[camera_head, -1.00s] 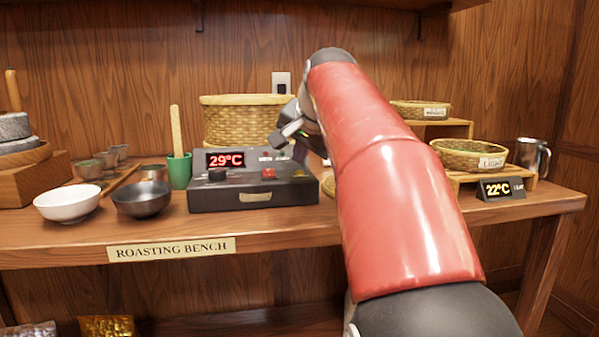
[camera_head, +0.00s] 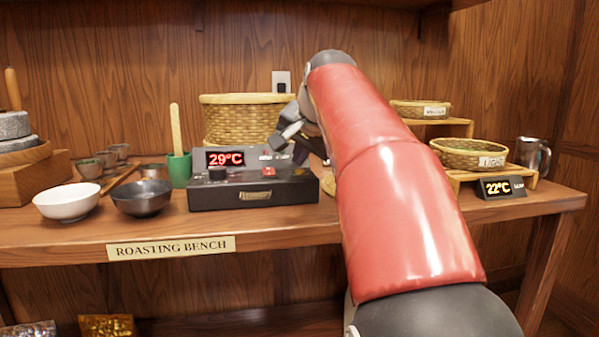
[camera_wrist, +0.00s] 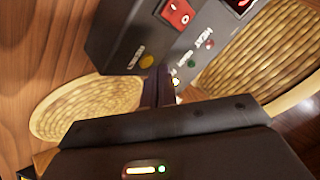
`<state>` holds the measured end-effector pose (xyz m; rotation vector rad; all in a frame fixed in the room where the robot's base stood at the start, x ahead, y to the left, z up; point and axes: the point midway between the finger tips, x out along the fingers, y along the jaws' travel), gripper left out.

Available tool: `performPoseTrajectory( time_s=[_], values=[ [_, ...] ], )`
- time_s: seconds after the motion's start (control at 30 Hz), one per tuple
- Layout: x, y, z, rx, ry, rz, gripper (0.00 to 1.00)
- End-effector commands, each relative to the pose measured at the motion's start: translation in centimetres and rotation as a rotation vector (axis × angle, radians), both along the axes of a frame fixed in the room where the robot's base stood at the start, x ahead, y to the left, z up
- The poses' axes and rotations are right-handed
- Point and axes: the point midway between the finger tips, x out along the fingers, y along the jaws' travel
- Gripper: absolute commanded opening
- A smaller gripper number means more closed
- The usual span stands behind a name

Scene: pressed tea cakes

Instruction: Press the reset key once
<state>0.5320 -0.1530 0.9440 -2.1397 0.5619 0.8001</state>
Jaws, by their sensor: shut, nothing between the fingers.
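The dark control box (camera_head: 225,197) stands on the bench, with a red 29°C display (camera_head: 225,158), a black knob (camera_head: 217,174) and a red rocker switch (camera_head: 268,171). My gripper (camera_head: 299,152) is shut and empty, above the box's right back part. In the wrist view its dark fingers (camera_wrist: 160,82) are close to the yellow button; contact cannot be told.
A large woven basket (camera_head: 243,121) stands behind the box. A green cup (camera_head: 179,170) with a wooden stick, a black bowl (camera_head: 142,198) and a white bowl (camera_head: 67,203) are to its left. A flat woven tray (camera_wrist: 75,105) lies beside the box.

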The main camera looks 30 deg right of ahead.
Motion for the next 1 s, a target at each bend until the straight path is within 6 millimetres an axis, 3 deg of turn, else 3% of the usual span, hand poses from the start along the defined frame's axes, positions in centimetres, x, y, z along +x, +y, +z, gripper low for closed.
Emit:
performPoseTrajectory(
  time_s=[1.0],
  values=[
    [-0.01, -0.01, -0.98, 0.000, 0.000, 0.000, 0.00]
  ],
)
